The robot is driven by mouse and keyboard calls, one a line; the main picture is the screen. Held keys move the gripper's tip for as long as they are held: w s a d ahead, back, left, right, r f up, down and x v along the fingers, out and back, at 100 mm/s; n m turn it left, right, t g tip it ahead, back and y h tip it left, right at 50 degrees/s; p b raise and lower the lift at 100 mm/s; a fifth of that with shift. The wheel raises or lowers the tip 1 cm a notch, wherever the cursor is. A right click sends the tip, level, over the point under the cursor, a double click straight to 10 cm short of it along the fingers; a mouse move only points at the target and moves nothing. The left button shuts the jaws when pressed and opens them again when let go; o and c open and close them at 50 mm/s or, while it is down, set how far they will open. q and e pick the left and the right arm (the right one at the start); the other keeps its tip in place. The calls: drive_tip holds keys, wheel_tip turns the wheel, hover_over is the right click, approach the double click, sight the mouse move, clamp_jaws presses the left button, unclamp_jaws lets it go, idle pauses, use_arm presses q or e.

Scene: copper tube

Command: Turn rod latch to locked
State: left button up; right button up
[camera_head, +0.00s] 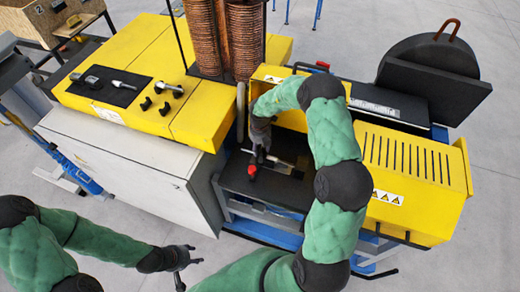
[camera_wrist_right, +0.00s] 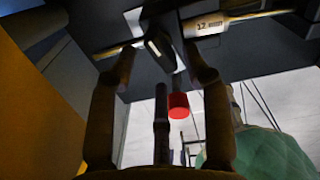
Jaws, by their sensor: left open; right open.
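A rod latch with a red knob (camera_head: 252,168) sits over the dark recessed plate (camera_head: 262,190) between the white cabinet and the yellow slotted cover. In the right wrist view the red knob (camera_wrist_right: 178,104) hangs near the middle, between the fingers in the picture. My right gripper (camera_head: 260,142) is open just above the knob. Its fingers (camera_wrist_right: 160,60) also show spread in the wrist view; I cannot tell whether they touch the latch. My left gripper (camera_head: 181,264) is open and empty at the lower left, away from the latch, over the floor.
A yellow slotted cover (camera_head: 405,165) stands right of the latch, and copper coils (camera_head: 243,40) stand behind it. Loose tools lie on a black mat (camera_head: 98,91) on the yellow top. A part marked "12" (camera_wrist_right: 208,23) shows above the fingers. The grey floor (camera_head: 130,225) near my left gripper is clear.

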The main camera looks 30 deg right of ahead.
drive_tip(key=shift+f, duration=1.1)
clamp_jaws()
drive_tip(key=n+p, duration=0.3)
drive_tip(key=p, duration=0.1)
drive_tip(key=shift+s+r, duration=0.1)
drive_tip(key=shift+r, duration=0.1)
drive_tip(key=shift+d+f+n+p, duration=0.1)
drive_tip(key=shift+f+n+p, duration=0.05)
drive_tip(key=shift+n+p, duration=1.85)
drive_tip(key=shift+n, duration=0.3)
